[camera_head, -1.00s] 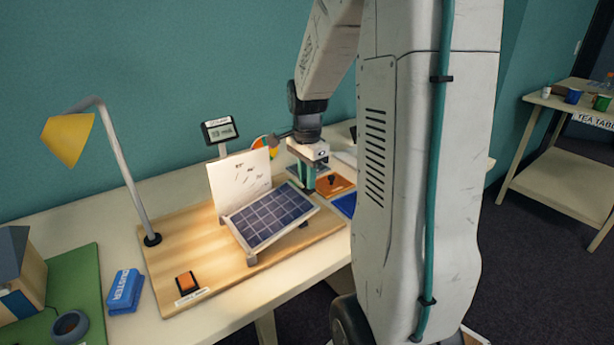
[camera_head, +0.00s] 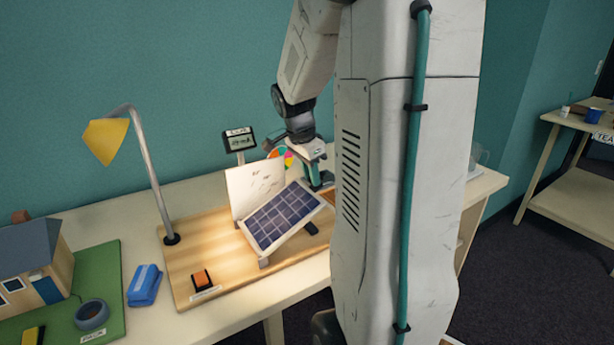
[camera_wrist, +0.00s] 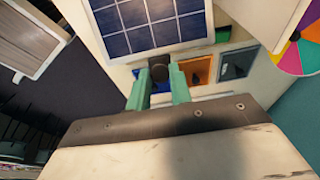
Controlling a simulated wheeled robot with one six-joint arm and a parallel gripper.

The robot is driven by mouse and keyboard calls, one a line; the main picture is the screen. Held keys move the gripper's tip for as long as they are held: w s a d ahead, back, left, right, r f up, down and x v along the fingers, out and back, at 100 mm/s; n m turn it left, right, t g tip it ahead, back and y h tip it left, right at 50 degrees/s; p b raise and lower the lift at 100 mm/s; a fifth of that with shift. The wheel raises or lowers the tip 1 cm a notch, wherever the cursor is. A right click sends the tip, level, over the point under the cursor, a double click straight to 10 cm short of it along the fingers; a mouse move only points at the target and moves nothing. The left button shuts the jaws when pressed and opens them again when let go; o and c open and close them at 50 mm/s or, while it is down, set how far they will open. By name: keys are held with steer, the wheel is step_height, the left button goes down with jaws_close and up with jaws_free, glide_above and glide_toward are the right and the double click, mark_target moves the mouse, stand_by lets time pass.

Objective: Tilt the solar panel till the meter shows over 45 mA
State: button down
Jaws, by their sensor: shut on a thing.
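The solar panel (camera_head: 283,216), dark blue cells in a white frame, sits tilted on the wooden board (camera_head: 215,262), its right side raised. It also fills the top of the wrist view (camera_wrist: 150,25). My gripper (camera_wrist: 158,82) has its green fingers shut on a dark knob (camera_wrist: 158,68) at the panel's edge. In the head view my gripper (camera_head: 318,180) is at the panel's right end, partly behind my arm. The meter (camera_head: 239,140) stands behind the board; its digits are too small to read. The yellow lamp (camera_head: 106,140) leans over from the left.
A white card (camera_head: 254,188) stands behind the panel. An orange switch (camera_head: 202,279) is at the board's front. Coloured trays (camera_wrist: 202,70) lie close beside my fingers.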

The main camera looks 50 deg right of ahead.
steer(key=c, duration=1.3)
jaws_free()
steer(key=shift+o, duration=0.2)
steer(key=v, duration=0.7)
steer(key=shift+r, duration=0.4)
